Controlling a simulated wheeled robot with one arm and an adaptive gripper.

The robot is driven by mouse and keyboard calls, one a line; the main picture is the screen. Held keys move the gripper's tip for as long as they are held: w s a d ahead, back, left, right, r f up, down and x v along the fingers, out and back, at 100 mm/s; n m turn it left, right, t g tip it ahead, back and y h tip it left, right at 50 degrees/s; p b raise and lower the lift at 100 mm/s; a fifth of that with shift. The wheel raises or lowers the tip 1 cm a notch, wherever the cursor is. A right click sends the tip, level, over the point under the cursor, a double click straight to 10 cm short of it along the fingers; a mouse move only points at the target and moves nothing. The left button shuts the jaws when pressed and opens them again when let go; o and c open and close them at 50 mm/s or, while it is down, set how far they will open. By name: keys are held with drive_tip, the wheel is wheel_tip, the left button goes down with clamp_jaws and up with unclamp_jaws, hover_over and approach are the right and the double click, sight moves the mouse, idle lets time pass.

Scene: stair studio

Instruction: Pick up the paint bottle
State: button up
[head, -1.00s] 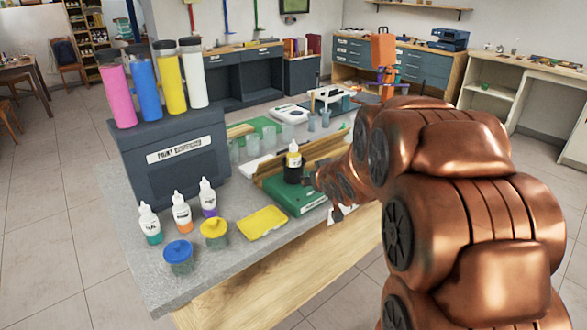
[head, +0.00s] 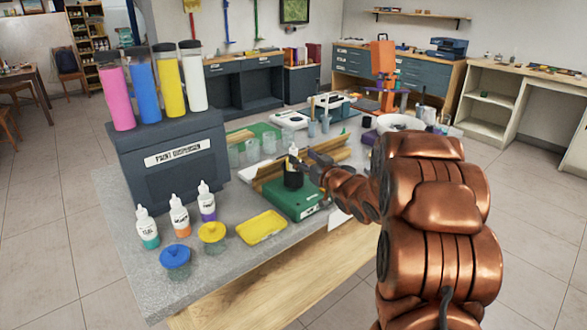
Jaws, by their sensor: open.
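A dark paint bottle (head: 293,180) with a light nozzle stands upright on a green scale-like box (head: 301,209) near the middle of the worktable. My gripper (head: 302,160) reaches in from the right and is open at the bottle's upper part. Its fingers overlap the bottle's label and neck in this view, so I cannot tell whether they touch it. Three white squeeze bottles, with teal (head: 146,228), orange (head: 179,216) and purple (head: 206,202) paint, stand at the front left of the table.
A dark paint dispenser (head: 176,175) with several tall colour tubes stands at the left. A blue-lidded jar (head: 176,257), a yellow-lidded jar (head: 213,234) and a yellow tray (head: 261,227) sit near the front edge. Wooden strips (head: 266,172) and glass cups lie behind the green box.

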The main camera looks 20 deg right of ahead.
sight(296, 151)
drive_tip(key=w, duration=0.3)
drive_tip(key=w+p, duration=0.1)
drive_tip(key=shift+w+a+r, duration=0.2)
drive_tip(key=shift+w+a, duration=0.2)
drive_tip(key=shift+w+f, duration=0.1)
drive_tip(key=shift+w, duration=0.35)
clamp_jaws()
